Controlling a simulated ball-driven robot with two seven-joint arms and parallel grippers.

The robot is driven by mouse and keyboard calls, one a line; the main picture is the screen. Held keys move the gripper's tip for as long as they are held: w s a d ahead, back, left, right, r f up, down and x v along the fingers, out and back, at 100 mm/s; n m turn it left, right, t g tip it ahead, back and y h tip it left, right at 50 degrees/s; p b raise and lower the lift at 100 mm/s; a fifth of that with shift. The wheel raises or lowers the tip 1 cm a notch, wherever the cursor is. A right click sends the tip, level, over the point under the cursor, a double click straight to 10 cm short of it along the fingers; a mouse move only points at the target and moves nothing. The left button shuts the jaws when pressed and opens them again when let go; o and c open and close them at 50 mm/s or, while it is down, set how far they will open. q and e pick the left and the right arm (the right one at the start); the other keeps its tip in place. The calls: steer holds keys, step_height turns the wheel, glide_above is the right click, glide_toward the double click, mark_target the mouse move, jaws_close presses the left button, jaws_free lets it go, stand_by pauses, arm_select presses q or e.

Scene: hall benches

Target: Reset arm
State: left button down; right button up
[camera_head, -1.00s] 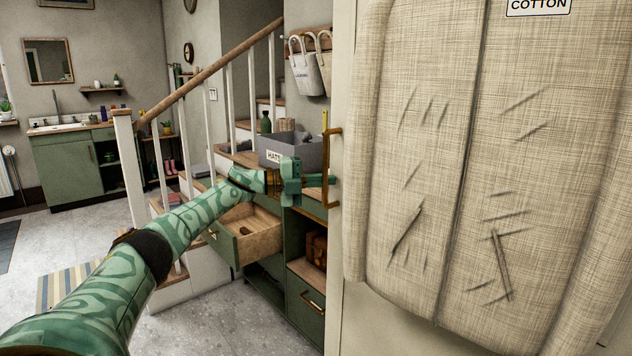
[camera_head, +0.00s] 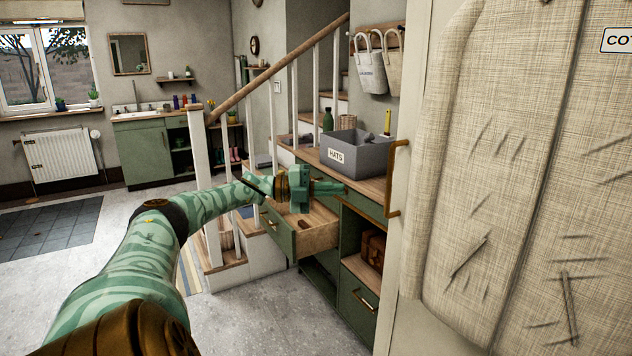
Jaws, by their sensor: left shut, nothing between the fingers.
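My left arm comes in from the lower left, and its green gripper (camera_head: 325,187) is shut and empty. In the picture it lies over the open drawer (camera_head: 318,238) of the green bench, below the grey HATS box (camera_head: 362,158). I cannot tell how far the gripper is from the drawer. The drawer is pulled out and holds a small brown item (camera_head: 304,224). My right gripper is out of view.
A cream door (camera_head: 400,220) with a brass handle (camera_head: 390,180) and a hanging padded cover (camera_head: 500,170) fills the right side. The staircase post (camera_head: 205,180) stands left of the bench. Grey floor (camera_head: 60,290) is clear at left.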

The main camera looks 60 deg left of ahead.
arm_select(q)
steer(key=p+v, duration=0.1)
steer(key=v, duration=0.2)
steer(key=shift+s, duration=0.15)
